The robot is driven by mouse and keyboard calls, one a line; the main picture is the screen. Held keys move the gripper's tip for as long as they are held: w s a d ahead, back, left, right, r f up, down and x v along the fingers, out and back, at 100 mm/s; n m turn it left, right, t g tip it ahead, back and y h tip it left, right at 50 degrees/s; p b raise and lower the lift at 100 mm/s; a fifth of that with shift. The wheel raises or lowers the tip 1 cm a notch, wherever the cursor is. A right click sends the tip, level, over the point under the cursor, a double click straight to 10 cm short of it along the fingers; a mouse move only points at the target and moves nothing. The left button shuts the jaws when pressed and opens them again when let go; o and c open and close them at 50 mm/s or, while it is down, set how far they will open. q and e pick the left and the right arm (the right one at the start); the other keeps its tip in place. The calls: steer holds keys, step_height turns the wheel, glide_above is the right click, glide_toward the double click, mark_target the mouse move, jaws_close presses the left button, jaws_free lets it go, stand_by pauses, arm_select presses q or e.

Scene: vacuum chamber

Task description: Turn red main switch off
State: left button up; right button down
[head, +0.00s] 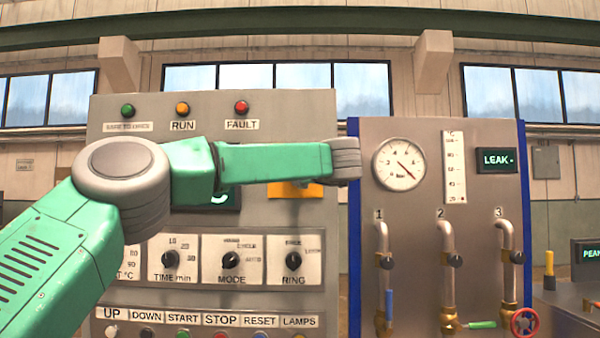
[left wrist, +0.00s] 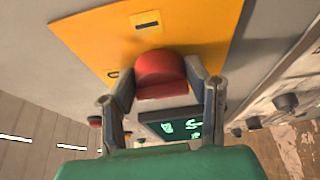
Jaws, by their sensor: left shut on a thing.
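The red main switch (left wrist: 160,72) sits on a yellow plate (left wrist: 205,38) in the left wrist view. The plate carries a dark bar mark inside a pale label above the switch and another small mark at its left. My left gripper (left wrist: 164,88) has its two fingers on either side of the red knob, shut on it. In the head view the yellow plate (head: 296,190) shows only as a strip below my left forearm. The red knob and my left fingers are hidden there behind my arm. My right gripper is in neither view.
The grey control panel (head: 215,222) carries lamps, rotary dials and a row of labelled buttons below. A green display (head: 222,199) is partly covered by my arm. To the right stands a panel with a pressure gauge (head: 399,165), pipes and valves.

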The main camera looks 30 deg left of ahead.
arm_select(q)
steer(key=shift+f, duration=0.25)
steer(key=o, duration=1.1)
steer(key=shift+o, duration=0.2)
steer(key=shift+a, duration=0.1)
steer(key=v, duration=1.2)
steer(key=shift+w, duration=0.15)
